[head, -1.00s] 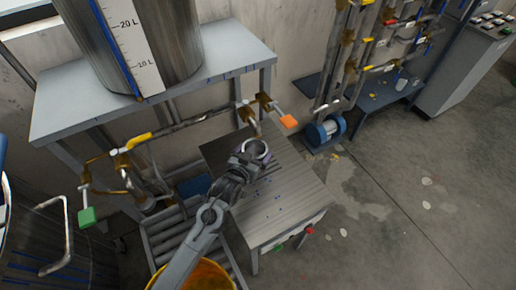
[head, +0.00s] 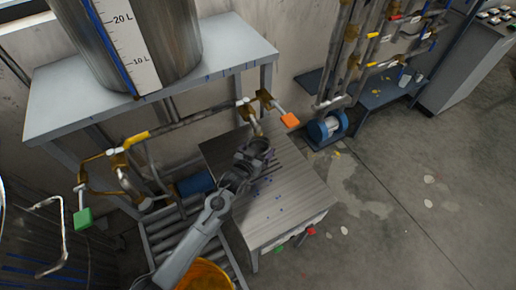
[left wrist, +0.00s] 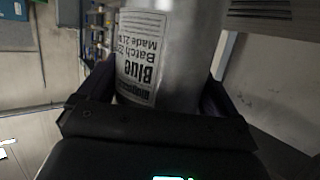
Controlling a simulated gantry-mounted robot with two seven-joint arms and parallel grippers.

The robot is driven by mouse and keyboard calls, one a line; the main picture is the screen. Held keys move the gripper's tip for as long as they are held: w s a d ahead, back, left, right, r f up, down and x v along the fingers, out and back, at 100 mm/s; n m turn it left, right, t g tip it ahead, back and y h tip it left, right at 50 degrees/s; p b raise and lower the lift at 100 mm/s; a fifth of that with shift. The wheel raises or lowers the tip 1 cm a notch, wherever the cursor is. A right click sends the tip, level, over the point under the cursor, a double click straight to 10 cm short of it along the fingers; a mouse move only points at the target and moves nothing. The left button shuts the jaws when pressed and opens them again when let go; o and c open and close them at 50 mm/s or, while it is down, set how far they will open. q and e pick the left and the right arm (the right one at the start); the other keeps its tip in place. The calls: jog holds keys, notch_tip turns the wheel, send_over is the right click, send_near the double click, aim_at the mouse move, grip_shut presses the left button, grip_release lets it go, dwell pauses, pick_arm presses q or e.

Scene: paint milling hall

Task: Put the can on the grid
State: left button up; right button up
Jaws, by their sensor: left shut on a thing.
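The can (left wrist: 185,60) is a grey metal cylinder with a white label reading "Blue" and "Batch", upside down in the left wrist view. It sits between the two dark fingers of my left gripper (head: 260,146), which is shut on it. In the head view the can is hard to make out from the dark gripper. The gripper is over the back part of the small metal table (head: 285,205). Dark slats, apparently the grid (head: 290,163), show on the table just right of the gripper. Slats also show in the left wrist view at the upper right. My right gripper is not in view.
A pipe with an orange-handled valve (head: 289,120) runs close behind the table; a green handle (head: 83,218) is at left. A large steel vessel (head: 150,45) stands on a bench. A yellow bucket (head: 205,276) and roller conveyor (head: 160,235) lie left. Open floor is right.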

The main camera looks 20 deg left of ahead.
pick_arm(q)
jog(key=shift+f, duration=0.15)
jog(key=o, duration=0.7)
jog(key=shift+o, duration=0.2)
jog(key=shift+r, duration=0.2)
jog(key=shift+s+r, duration=0.1)
jog(key=shift+s, duration=0.25)
jog(key=p+v, duration=0.2)
jog(key=v, duration=0.9)
jog(key=shift+s, duration=0.1)
